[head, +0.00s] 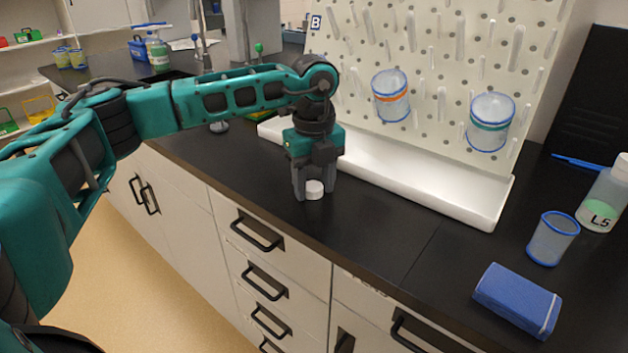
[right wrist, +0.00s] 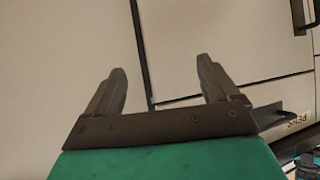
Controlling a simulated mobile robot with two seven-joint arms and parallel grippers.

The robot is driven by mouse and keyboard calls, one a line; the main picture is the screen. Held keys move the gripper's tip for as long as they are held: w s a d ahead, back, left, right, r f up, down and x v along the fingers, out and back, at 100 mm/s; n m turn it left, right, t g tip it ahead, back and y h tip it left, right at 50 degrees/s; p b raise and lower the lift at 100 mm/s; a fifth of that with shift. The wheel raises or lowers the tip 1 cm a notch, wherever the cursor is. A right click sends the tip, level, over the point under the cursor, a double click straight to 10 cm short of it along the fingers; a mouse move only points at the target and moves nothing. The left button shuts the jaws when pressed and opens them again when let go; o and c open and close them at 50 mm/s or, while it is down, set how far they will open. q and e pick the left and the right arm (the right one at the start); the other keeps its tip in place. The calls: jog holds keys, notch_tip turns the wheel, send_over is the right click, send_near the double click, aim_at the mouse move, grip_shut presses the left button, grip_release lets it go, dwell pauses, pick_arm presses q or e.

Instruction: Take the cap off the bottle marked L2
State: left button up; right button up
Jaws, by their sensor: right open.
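A small white cap (head: 314,190) is low at the black counter, between the fingertips of my left gripper (head: 314,186). The left fingers point down and stand apart on both sides of it; whether they press on it I cannot tell. No bottle shows under the cap. I see no label reading L2. A bottle with a white cap marked L5 (head: 604,196) stands at the far right. Another bottle with a green label (head: 158,52) stands at the back left, its marking too small to read. My right gripper (right wrist: 162,92) is open and empty, in front of pale cabinet fronts.
A white pegboard (head: 440,70) with a trough (head: 470,205) stands behind my left gripper; two blue-rimmed beakers hang on it. A blue-rimmed beaker (head: 553,238) and a blue box (head: 517,299) are at the right. The counter front (head: 370,235) between is clear.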

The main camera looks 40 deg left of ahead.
aim_at(315, 187)
pick_arm(q)
jog(key=shift+o, duration=1.2)
jog(key=shift+r, duration=0.15)
notch_tip(315, 187, up, 12)
jog(key=p, duration=0.1)
pick_arm(e)
jog(key=shift+s+d+r, duration=0.15)
jog(key=shift+s+d, duration=0.1)
jog(key=shift+d, duration=0.05)
pick_arm(q)
jog(key=shift+s, duration=0.1)
pick_arm(e)
jog(key=shift+s, duration=0.1)
